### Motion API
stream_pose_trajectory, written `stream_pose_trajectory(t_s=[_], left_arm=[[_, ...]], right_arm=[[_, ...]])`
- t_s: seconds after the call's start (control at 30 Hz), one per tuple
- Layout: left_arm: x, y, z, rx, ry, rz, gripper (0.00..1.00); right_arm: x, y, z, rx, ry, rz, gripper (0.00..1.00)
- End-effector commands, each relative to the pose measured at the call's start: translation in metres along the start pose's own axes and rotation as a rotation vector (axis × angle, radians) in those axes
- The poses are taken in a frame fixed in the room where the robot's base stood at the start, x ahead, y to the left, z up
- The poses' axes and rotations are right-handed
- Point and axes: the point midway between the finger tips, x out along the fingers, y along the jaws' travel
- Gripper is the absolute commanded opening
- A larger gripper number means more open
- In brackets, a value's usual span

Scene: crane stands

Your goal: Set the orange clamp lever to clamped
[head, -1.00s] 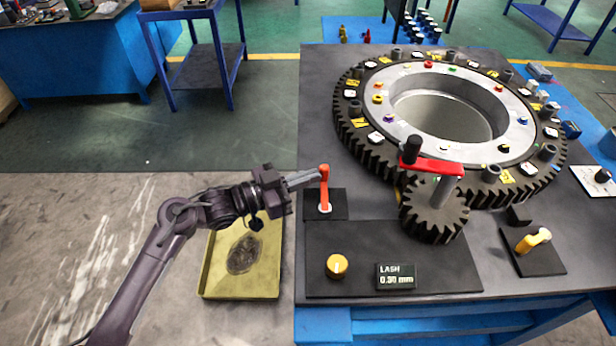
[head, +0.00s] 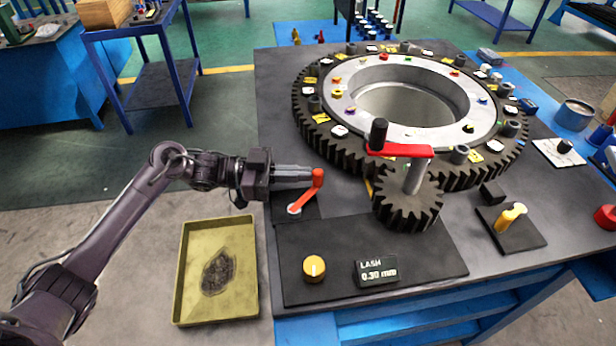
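The orange clamp lever (head: 306,194) stands on a small black plate near the left edge of the dark table. It leans up and to the right from its pale pivot. My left gripper (head: 312,175) comes in from the left, with its grey fingers lying close together and looking shut. The fingertips are at the lever's upper knob and seem to touch its left side; the knob does not look gripped between them. Any clamped marking by the lever is not readable. My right gripper is not in view.
A red crank (head: 402,151) sits on a small pinion beside the large ring gear (head: 310,125). In front are a yellow knob (head: 314,267) and a lash display (head: 376,272) reading 0.30 mm. A yellow lever (head: 509,217) stands right. A yellow tray (head: 186,290) lies left, below table height.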

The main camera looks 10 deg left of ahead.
Motion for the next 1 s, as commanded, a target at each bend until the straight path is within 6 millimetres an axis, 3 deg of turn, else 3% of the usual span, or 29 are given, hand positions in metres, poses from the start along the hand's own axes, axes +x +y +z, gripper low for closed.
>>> stream_pose_trajectory(t_s=[1.0], left_arm=[[0.015, 0.003, -0.001, 0.001, 0.001, -0.003, 0.0]], right_arm=[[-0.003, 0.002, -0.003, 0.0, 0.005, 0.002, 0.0]])
